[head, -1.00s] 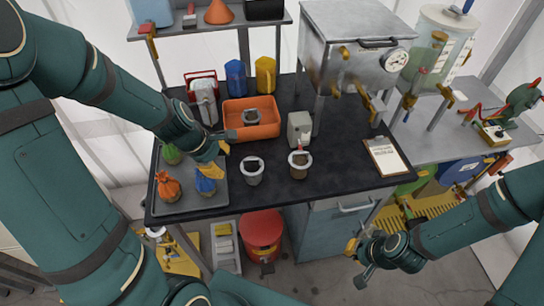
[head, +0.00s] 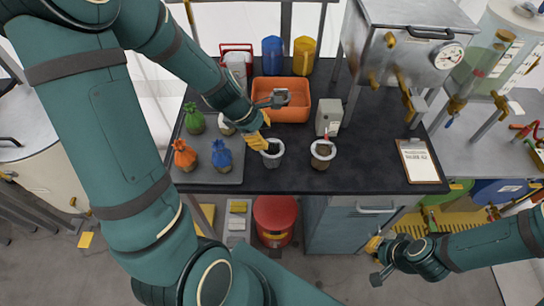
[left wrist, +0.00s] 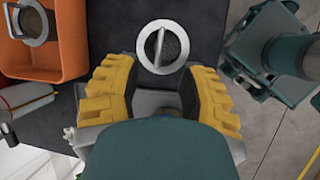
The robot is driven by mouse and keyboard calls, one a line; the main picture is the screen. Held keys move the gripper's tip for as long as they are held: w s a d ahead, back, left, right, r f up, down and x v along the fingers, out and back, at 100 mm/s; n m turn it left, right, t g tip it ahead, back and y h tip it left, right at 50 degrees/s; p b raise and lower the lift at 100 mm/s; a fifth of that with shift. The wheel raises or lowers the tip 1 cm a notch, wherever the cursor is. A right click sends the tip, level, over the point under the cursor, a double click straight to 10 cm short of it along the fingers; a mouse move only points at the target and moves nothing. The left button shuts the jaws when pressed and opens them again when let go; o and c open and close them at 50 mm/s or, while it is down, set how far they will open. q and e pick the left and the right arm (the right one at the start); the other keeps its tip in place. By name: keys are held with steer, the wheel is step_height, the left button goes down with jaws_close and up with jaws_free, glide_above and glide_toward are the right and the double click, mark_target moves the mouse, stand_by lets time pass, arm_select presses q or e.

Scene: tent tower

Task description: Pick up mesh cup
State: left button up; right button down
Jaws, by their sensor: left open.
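A grey mesh cup (head: 271,154) with a pale rim stands upright on the black bench. In the left wrist view the mesh cup (left wrist: 163,47) is seen from above, with a thin bar across its dark mesh. My left gripper (head: 263,130) is open, just behind the cup's rim in the head view. In the left wrist view its yellow fingers (left wrist: 163,97) are spread apart, with the cup ahead of them and nothing held. My right gripper (head: 375,260) hangs low in front of the bench, away from the cup; its jaw opening is unclear.
A similar cup with brown contents (head: 322,154) stands to the right. Behind are an orange bin (head: 293,111) holding another cup, and a small grey box (head: 329,117). A tray (head: 205,174) of tied bags lies left.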

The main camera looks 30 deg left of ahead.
mark_target(272, 152)
arm_select(q)
steer(key=b+x, duration=0.2)
steer(key=x, duration=0.2)
steer(key=shift+w+f, duration=0.1)
steer(key=shift+f, duration=0.25)
steer(key=shift+w+d+f, duration=0.15)
steer(key=shift+w+f, duration=0.05)
steer(key=shift+f, duration=0.1)
steer(key=shift+r, duration=0.1)
steer(key=shift+c, duration=0.4)
jaws_close()
